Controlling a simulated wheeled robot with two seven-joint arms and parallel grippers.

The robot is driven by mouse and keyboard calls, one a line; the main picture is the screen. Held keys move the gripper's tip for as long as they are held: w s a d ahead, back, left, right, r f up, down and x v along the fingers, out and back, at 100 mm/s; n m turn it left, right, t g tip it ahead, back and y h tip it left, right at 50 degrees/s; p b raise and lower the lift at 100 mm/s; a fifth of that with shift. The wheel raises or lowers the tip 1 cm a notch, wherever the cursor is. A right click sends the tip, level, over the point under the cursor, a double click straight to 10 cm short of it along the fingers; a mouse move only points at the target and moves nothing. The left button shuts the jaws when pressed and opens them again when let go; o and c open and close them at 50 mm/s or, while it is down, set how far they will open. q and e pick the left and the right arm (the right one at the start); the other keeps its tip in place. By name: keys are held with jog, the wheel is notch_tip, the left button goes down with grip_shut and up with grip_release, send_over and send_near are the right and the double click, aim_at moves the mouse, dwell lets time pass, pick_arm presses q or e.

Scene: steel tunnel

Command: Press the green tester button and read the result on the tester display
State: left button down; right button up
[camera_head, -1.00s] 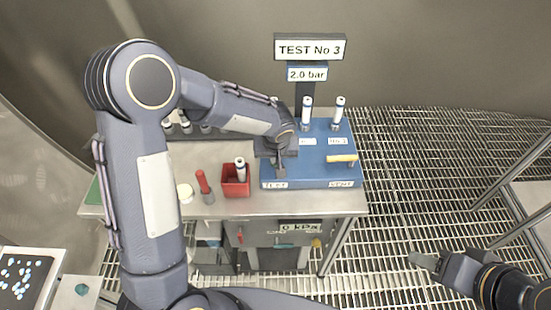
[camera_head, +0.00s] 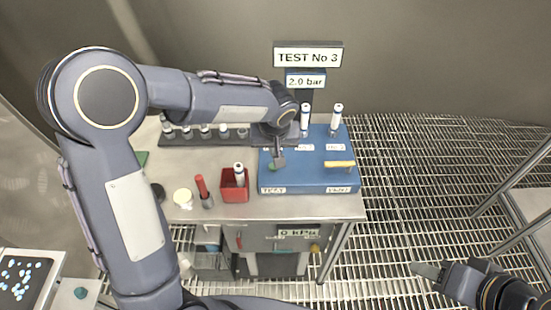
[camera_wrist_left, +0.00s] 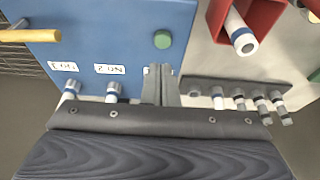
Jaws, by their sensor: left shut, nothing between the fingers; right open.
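The blue tester (camera_head: 310,177) stands on the steel bench. Its round green button (camera_head: 272,167) is near the tester's left front; the left wrist view shows it clearly (camera_wrist_left: 162,39). My left gripper (camera_head: 279,162) is shut and empty, with its tips close to the button in the head view. In the left wrist view its fingers (camera_wrist_left: 161,72) appear just short of the button, with a gap in the picture. Whether they touch is not shown. The tester display (camera_head: 298,233) on the bench front reads "0 kPa". My right gripper (camera_head: 428,272) is open and empty over the grating.
A yellow-handled lever (camera_head: 340,164) and two upright white-and-blue cylinders are on the tester. A red bin (camera_head: 235,190) holding a similar cylinder, a red-handled tool (camera_head: 202,188) and a cream disc (camera_head: 183,197) stand left. A dark rack (camera_head: 215,140) is behind. Signs read "TEST No 3" and "2.0 bar".

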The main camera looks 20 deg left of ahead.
pick_arm(q)
jog(key=v, duration=0.5)
jog(key=shift+w+r, duration=0.15)
dwell(0.5)
jog(key=s+a+r+h, duration=0.25)
jog(key=s+a, duration=0.45)
jog(key=s, duration=0.4)
jog(key=s+f+m+t+h, duration=0.1)
jog(key=s+t+h, duration=0.1)
jog(key=s, duration=1.2)
jog(key=shift+d, duration=0.35)
jog(key=shift+f+m+h, duration=0.1)
jog(key=shift+m+h, duration=0.15)
jog(key=shift+m, duration=0.05)
dwell(1.0)
